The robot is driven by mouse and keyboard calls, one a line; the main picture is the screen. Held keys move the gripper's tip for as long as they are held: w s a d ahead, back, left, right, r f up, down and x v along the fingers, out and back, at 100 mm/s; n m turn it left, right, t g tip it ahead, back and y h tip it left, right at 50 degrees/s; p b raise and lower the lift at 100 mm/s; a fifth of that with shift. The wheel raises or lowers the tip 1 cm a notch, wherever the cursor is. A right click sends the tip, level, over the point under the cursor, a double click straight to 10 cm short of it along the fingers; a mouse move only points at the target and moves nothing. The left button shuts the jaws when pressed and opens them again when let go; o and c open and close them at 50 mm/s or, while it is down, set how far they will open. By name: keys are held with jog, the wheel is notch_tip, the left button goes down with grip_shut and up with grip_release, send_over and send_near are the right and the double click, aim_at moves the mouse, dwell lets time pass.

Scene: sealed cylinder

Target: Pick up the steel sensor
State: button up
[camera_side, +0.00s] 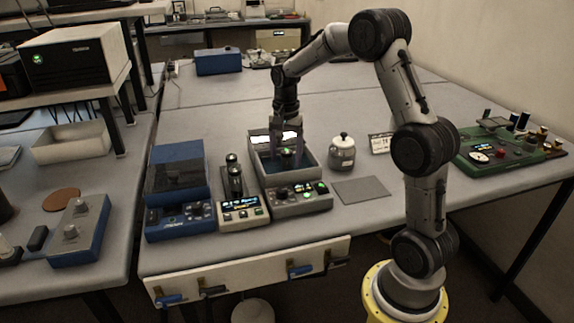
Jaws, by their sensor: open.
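My gripper (286,148) points down into an open grey box-shaped unit (312,166), with its fingers apart. Between and below the fingers is a small dark object with a green glint (287,153), partly hidden by them; I cannot tell whether they touch it. Two dark upright cylinders with shiny tops (235,182) stand on a small cream device left of the grey unit. I cannot tell for sure which of these is the steel sensor. A pale lidded jar (342,153) stands right of the unit.
A blue unit with a dark cover (177,185) stands at left. A flat grey pad (362,190) lies in front of the jar, and a small display card (380,143) stands behind it. A green board (505,150) is at far right. The back of the table is mostly clear.

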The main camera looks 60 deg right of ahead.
aim_at(287, 166)
jog(key=shift+s+f, duration=0.1)
jog(key=shift+f, duration=1.85)
jog(key=shift+r, duration=0.1)
grip_shut()
